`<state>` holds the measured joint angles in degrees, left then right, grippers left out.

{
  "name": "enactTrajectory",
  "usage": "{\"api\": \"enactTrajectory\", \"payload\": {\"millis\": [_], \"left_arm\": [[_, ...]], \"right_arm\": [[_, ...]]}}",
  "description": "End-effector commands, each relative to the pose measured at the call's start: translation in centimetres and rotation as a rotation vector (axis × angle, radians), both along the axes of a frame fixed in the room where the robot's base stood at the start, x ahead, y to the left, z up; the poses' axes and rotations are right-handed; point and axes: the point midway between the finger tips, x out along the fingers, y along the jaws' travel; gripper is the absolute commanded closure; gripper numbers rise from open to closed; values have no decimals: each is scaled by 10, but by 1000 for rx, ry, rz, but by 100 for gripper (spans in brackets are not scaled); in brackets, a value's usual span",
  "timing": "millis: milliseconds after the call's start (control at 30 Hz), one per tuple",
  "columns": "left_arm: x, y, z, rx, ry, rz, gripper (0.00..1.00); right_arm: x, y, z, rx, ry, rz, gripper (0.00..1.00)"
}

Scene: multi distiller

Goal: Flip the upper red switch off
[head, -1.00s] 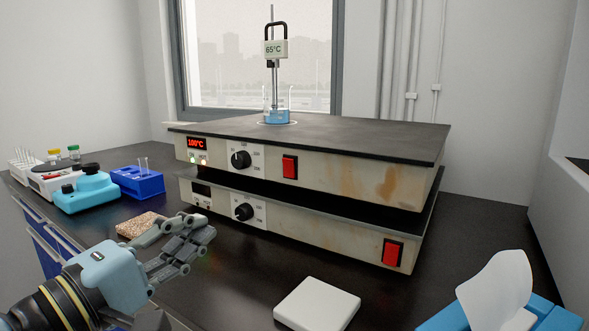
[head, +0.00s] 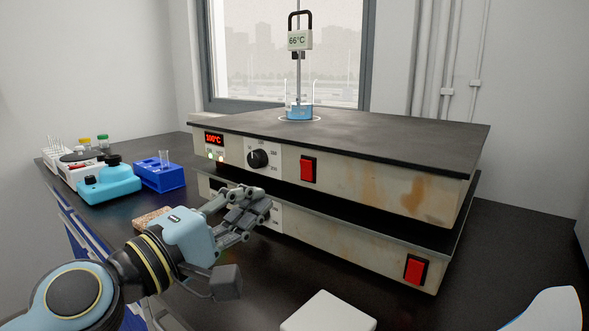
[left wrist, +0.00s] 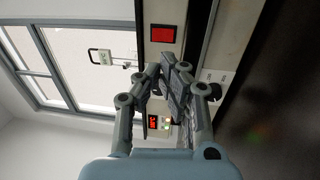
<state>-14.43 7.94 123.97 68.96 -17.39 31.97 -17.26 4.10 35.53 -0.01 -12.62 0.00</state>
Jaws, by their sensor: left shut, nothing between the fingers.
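The upper red switch (head: 308,169) is on the front of the upper hot plate (head: 375,187), right of its black knob (head: 258,159). It also shows in the left wrist view (left wrist: 163,34), beyond the fingertips. The upper plate's red display reads 100°C and its small lights glow. My left gripper (head: 262,203) is shut and empty, in front of the lower plate's knob area, below and left of the upper switch and apart from it. In the left wrist view its fingers (left wrist: 172,75) are together. My right gripper is not in view.
The lower hot plate (head: 350,244) sits beneath, with its own red switch (head: 415,270) at right. A beaker (head: 299,108) with blue liquid and a 66°C thermometer stands on top. A white pad (head: 328,314) lies in front. A blue rack (head: 160,175) stands left.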

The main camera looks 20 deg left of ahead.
Motion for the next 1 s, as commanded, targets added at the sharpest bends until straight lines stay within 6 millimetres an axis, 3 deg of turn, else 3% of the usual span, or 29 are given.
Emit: {"api": "enactTrajectory", "payload": {"millis": [200,433,633,1000], "left_arm": [[46,-17,9,-4,-3,1,100],[81,-30,12,-1,-1,-1,100],[93,-34,12,0,0,-1,100],[94,-35,13,0,0,-1,100]], "right_arm": [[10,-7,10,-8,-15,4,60],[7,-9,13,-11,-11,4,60],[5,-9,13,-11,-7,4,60],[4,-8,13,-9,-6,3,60]]}}
